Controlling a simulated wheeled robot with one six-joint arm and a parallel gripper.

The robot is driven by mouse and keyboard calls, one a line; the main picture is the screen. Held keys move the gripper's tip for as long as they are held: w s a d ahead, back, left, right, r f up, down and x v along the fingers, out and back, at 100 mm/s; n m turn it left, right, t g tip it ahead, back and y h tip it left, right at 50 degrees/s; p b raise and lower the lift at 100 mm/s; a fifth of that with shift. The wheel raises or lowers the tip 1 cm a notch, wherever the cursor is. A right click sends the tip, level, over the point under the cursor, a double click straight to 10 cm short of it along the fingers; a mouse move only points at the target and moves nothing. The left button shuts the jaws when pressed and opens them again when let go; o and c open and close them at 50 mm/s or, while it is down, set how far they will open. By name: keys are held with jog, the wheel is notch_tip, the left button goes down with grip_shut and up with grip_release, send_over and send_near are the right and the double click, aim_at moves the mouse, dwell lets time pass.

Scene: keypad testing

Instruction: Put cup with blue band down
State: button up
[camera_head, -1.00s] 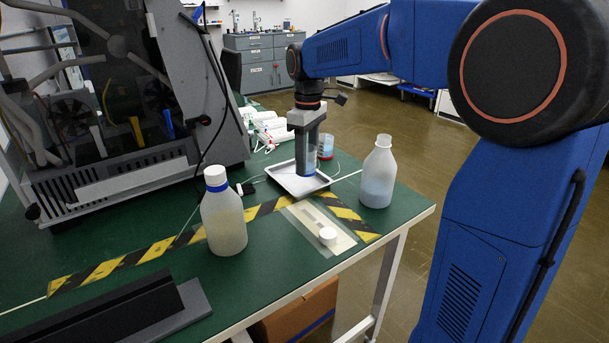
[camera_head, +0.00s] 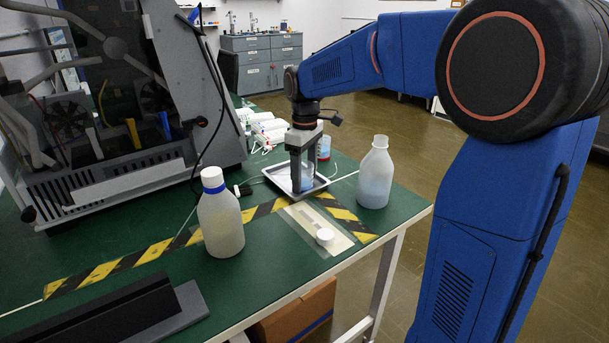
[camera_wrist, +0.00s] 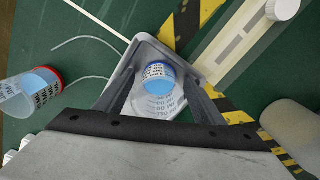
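The cup with the blue band (camera_wrist: 158,82) stands in the small grey-white tray (camera_wrist: 150,47), with blue liquid and dark lettering showing in the wrist view. In the head view the cup (camera_head: 307,178) is partly hidden by my gripper. My gripper (camera_head: 301,186) points down over the tray (camera_head: 322,185). In the wrist view, the fingers of my gripper (camera_wrist: 159,95) are spread on either side of the cup, with gaps showing between them and its wall.
A red-banded cup (camera_head: 324,148) stands just behind the tray. One white bottle (camera_head: 375,178) is right of the tray; another with a blue ring (camera_head: 222,222) is front left. A white cap (camera_head: 324,236) lies near the table's front edge. A large grey machine (camera_head: 110,130) fills the left.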

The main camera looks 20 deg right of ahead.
notch_tip(320, 180, up, 12)
jog(key=shift+r, duration=0.15)
dwell(0.7)
